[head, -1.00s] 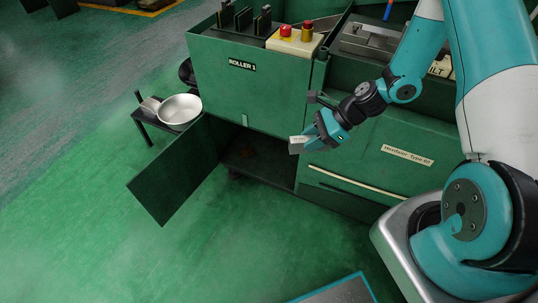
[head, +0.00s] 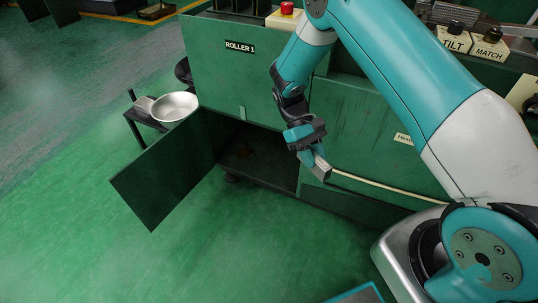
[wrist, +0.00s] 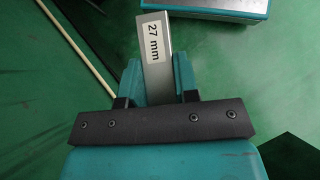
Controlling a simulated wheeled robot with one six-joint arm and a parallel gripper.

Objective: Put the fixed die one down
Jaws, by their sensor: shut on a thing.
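My gripper (head: 312,158) is shut on a grey metal block, the die (head: 321,171). In the wrist view the die (wrist: 156,57) stands up between the two teal fingers (wrist: 157,82) and carries a white label reading "27 mm". The gripper holds it in the air in front of the green machine, to the right of the open lower compartment (head: 245,160). The die's lower end is hidden between the fingers.
A green door (head: 165,177) stands open at the left of the compartment. A silver bowl (head: 174,107) rests on a small dark stand at left. A pale rail (head: 385,188) runs along the machine front. A teal-edged surface (head: 358,295) lies at the bottom. The green floor in front is clear.

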